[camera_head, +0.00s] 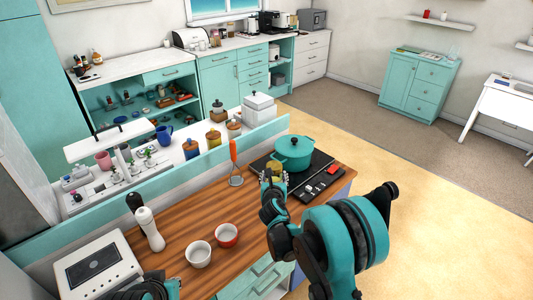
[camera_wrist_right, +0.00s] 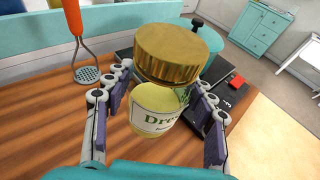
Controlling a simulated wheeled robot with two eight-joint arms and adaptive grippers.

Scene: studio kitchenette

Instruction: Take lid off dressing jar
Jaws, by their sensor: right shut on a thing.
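The dressing jar (camera_wrist_right: 158,112) is pale yellow with a white label and a broad gold lid (camera_wrist_right: 172,54). In the head view my right gripper (camera_head: 271,178) is over the counter by the cooktop and hides most of the jar. Only part of my left arm shows at the bottom edge; its fingers are out of view.
A teal pot (camera_head: 294,152) stands on the black cooktop (camera_head: 318,172) just beyond the gripper. A masher with an orange handle (camera_head: 233,152) is to the left. White and red bowls (camera_head: 198,254) and a white shaker (camera_head: 150,230) stand on the wooden counter (camera_head: 190,222).

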